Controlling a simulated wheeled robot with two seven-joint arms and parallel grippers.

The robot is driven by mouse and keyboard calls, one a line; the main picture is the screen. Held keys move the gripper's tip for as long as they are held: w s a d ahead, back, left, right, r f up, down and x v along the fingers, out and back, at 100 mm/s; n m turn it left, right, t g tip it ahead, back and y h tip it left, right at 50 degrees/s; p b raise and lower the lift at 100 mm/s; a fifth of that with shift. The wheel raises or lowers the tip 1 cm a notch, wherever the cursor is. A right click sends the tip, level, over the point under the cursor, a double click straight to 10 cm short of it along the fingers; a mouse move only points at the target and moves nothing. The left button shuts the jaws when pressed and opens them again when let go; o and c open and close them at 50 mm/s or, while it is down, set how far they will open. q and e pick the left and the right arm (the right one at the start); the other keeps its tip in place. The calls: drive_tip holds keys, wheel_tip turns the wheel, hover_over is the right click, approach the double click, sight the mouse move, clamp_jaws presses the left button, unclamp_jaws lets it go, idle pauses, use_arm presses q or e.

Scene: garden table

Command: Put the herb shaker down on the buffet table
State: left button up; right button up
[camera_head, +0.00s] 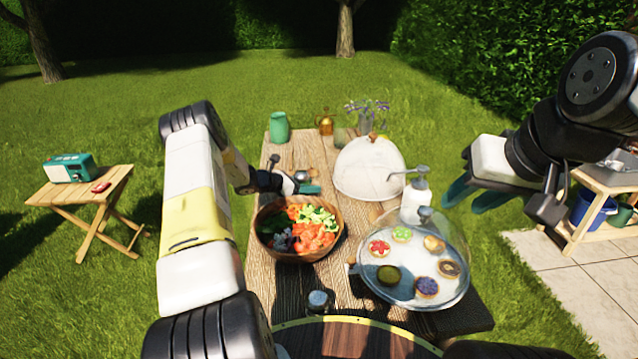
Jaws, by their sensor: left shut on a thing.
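My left gripper (306,188) is over the wooden buffet table (290,157), just beyond the salad bowl. It is shut on a small item with a greyish top (301,176), which I take to be the herb shaker. The fingers hide most of it, and I cannot tell whether its base touches the table. My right gripper (470,197) is open and empty, to the right of the table above the grass.
A salad bowl (264,244), a white dome (368,168), a pump bottle (414,203) and a glass-covered pastry tray (405,288) crowd the table. A small jar (318,301) stands in front. A green jar (279,127) is at the back left. Bare wood shows at the back left.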

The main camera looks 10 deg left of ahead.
use_arm(q)
drive_tip(key=shift+f, duration=1.15)
drive_tip(key=shift+f, duration=0.2)
drive_tip(key=o, duration=1.5)
